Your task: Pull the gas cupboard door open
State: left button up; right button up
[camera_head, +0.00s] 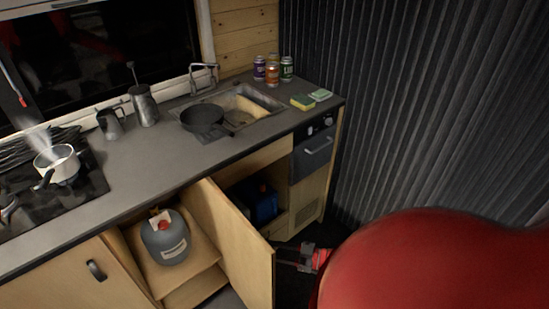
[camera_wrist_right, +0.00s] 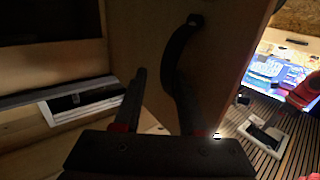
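The gas cupboard door (camera_head: 238,238) is a light wood panel, standing swung well out from the counter front. The open cupboard shows a grey gas bottle (camera_head: 166,240) with a red cap on a wooden shelf. My right gripper (camera_head: 300,258) is at the door's outer face, near its free edge. In the right wrist view the door (camera_wrist_right: 150,40) carries a curved black handle (camera_wrist_right: 175,62). My right gripper (camera_wrist_right: 160,100) is open there, its fingers apart; the handle's lower end meets the right finger, and I cannot tell whether it lies between them. My left gripper is not in view.
A neighbouring cupboard door (camera_head: 75,280) is shut. A blue container (camera_head: 264,203) stands in the bay behind the open door. The counter (camera_head: 160,150) holds a steaming pot (camera_head: 58,165), a pan (camera_head: 202,118), cans and sponges. A corrugated dark wall (camera_head: 400,100) bounds the right.

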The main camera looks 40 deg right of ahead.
jog(key=shift+s, duration=0.15)
jog(key=b+v, duration=0.6)
jog(key=v, duration=1.1)
jog(key=shift+s, duration=0.25)
jog(key=shift+d, duration=0.1)
